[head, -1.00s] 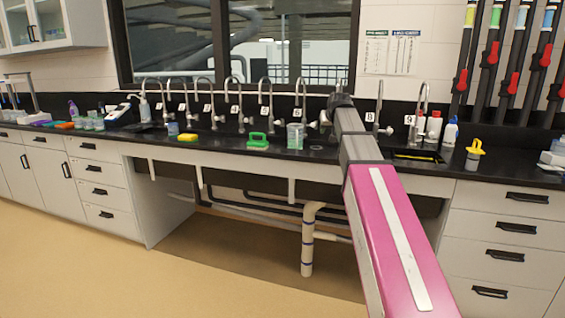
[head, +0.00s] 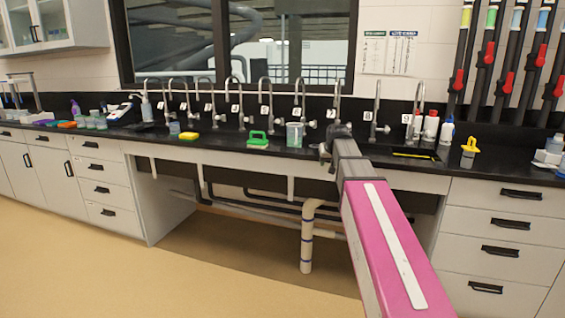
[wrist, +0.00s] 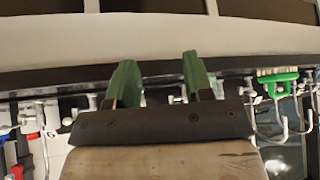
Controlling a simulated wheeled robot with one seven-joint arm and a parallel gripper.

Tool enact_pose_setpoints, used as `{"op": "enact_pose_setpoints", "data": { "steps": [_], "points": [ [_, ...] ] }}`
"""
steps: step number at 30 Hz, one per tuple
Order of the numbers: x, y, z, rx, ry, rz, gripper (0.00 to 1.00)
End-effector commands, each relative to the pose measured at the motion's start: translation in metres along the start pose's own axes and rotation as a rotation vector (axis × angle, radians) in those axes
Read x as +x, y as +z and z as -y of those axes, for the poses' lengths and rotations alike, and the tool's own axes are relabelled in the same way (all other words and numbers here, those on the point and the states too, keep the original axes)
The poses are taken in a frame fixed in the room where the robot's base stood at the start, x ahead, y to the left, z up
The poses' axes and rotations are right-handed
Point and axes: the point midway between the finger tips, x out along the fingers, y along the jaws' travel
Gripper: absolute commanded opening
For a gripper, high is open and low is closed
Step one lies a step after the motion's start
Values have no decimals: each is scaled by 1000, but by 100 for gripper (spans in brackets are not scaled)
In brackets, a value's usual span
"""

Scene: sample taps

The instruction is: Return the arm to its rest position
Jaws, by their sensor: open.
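My pink and grey arm (head: 385,240) reaches from the lower right of the head view toward the counter's front edge. My gripper (head: 326,150) is at its far end, small and partly hidden there, near the counter edge just right of a clear beaker. In the wrist view my gripper (wrist: 160,80) shows two green fingers spread apart with nothing between them. The pale cabinet front edge lies beyond the fingers, and the counter and taps appear upside down.
The black counter (head: 340,165) carries a row of numbered taps, a clear beaker (head: 295,135), a green-handled item (head: 258,139), a yellow sponge (head: 189,136) and white bottles (head: 431,126). A yellow-topped container (head: 469,150) stands at right. Open floor (head: 200,270) lies in front.

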Motion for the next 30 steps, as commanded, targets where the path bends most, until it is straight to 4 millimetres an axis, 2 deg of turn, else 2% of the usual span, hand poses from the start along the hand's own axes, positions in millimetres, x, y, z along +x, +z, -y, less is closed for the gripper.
{"op": "enact_pose_setpoints", "data": {
  "steps": [1, 6, 15, 24, 27, 30],
  "points": [
    [11, 24, 1, 3, 0, 29, 47],
    [46, 95, 4, 15, 2, 129, 47],
    [90, 224, 8, 34, 11, 307, 47],
    [108, 351, 14, 51, 22, 484, 47],
    [109, 387, 15, 55, 26, 536, 47],
    [108, 414, 16, 58, 30, 575, 47]
  ]
}}
